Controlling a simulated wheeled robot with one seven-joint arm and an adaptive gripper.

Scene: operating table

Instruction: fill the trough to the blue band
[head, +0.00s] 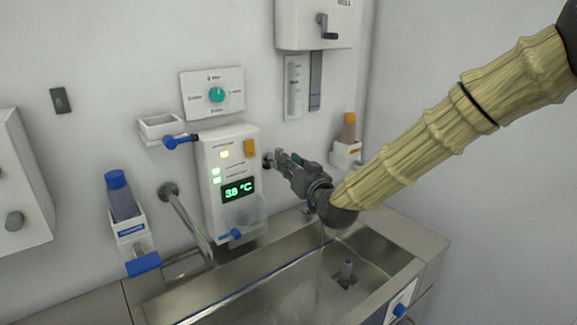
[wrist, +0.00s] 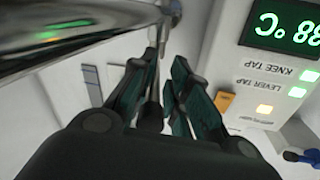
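The steel trough (head: 392,262) lies along the wall at the bottom of the head view. A thin blue band (head: 250,281) runs along its inner back wall. A thin stream of water (head: 320,270) falls into the trough below my wrist; the water level is hard to tell. My gripper (head: 274,160) is at the wall, just right of the white control panel (head: 212,170). In the wrist view my gripper (wrist: 166,60) has its fingers apart, with a slim lever with a dark knob (wrist: 150,118) between them. Whether they touch it cannot be seen. The panel reads 38 °C.
A metal spout pipe (head: 190,225) stands left of the panel. A bottle with a blue cap (head: 122,195) and a bottle with an orange cap (head: 349,128) sit in wall holders. A teal dial (head: 216,95) is above the panel.

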